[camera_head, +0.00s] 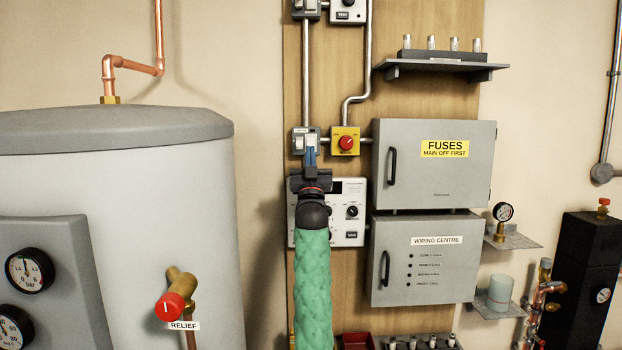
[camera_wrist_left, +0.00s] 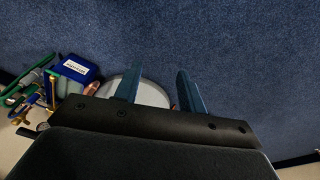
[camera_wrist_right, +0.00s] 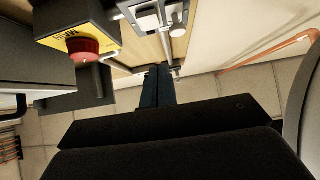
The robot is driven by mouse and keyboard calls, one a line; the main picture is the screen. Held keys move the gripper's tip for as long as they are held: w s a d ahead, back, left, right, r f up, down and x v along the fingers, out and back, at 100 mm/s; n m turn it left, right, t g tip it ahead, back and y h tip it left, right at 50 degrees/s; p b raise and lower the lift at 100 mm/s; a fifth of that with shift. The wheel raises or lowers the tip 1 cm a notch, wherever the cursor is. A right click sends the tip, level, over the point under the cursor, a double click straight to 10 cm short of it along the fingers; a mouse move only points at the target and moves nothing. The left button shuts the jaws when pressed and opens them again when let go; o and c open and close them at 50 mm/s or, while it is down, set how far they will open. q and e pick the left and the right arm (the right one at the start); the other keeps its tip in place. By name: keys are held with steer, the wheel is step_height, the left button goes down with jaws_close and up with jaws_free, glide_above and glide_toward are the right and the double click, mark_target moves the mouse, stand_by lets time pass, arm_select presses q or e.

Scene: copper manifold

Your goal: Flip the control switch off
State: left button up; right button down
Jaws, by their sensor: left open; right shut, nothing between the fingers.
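A grey box with pale rocker switches (camera_head: 305,141) is on the wooden board, left of a yellow box with a red knob (camera_head: 345,142). Its label is too small to read. My right gripper (camera_head: 310,154) is shut and empty, its blue fingertips at the lower edge of this switch box and covering part of it. I cannot tell whether they touch. In the right wrist view the switch box (camera_wrist_right: 156,17) is beyond the closed fingertips (camera_wrist_right: 158,72). My left gripper (camera_wrist_left: 153,82) is open and empty above a blue floor, outside the head view.
A similar switch box (camera_head: 306,9) is higher on the board. A white control panel (camera_head: 348,190) is behind my right wrist. The fuse cabinet (camera_head: 410,185) and wiring centre cabinet (camera_head: 425,285) stand out on the right. A large grey tank (camera_head: 180,190) is on the left.

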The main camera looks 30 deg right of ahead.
arm_select(q)
step_height(320, 180, up, 11)
steer(key=w+b, duration=0.1)
steer(key=b, duration=0.1)
steer(key=shift+w+d, duration=0.15)
steer(key=shift+d, duration=0.3)
arm_select(e)
steer(key=s+a+f, duration=0.3)
steer(key=s, duration=0.2)
steer(key=shift+f, duration=0.15)
